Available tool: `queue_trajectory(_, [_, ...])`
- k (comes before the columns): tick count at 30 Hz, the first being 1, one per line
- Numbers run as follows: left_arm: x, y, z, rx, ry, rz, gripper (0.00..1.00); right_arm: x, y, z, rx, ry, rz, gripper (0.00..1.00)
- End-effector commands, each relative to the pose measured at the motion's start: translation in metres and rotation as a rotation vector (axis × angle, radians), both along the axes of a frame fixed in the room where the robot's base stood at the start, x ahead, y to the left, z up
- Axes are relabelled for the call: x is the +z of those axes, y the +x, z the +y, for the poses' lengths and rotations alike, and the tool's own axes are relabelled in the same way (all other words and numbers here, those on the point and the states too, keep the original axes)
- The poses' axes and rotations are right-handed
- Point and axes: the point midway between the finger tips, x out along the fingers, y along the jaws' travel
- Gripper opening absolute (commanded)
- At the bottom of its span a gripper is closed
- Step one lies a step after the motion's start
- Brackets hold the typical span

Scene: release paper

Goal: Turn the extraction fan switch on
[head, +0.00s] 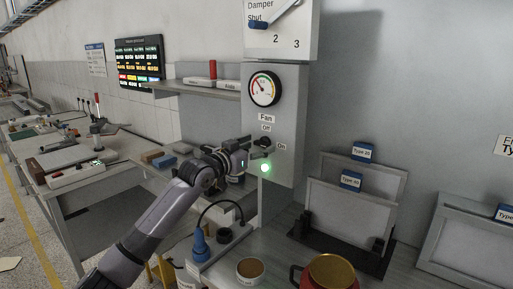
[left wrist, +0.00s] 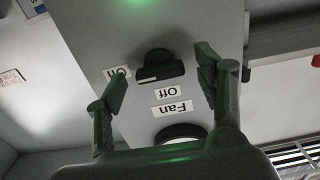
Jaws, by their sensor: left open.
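The black fan switch knob (head: 264,142) is on the grey control panel, between the "Off" and "On" labels. In the left wrist view, the knob (left wrist: 160,68) appears upside down, its bar lying roughly sideways with a white mark at the end nearest the "On" label (left wrist: 117,72). A green lamp (head: 265,168) below the knob is lit. My left gripper (head: 260,148) is open at the panel, with one finger on each side of the knob. I see a gap between each finger and the knob. My right gripper is out of view.
A round gauge (head: 264,89) and a damper lever (head: 271,19) are above the switch. A shelf (head: 209,87) is left of the panel. Below are a blue plug (head: 200,243), a bowl (head: 250,270) and a red pot with a yellow lid (head: 331,270).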

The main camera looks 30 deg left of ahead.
Motion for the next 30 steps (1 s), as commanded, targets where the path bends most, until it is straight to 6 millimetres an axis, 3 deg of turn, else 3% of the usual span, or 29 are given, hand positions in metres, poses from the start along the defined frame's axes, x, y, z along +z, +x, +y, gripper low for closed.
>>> queue_trajectory(10, [-0.001,-0.013,0.002,0.001,0.0,0.0,0.63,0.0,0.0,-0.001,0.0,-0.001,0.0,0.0])
queue_trajectory(24, [-0.002,-0.086,0.007,-0.001,0.001,0.003,0.63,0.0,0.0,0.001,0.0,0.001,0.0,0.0])
queue_trajectory(30, [-0.001,-0.108,0.009,0.0,-0.001,0.002,0.63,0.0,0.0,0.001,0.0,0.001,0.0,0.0])
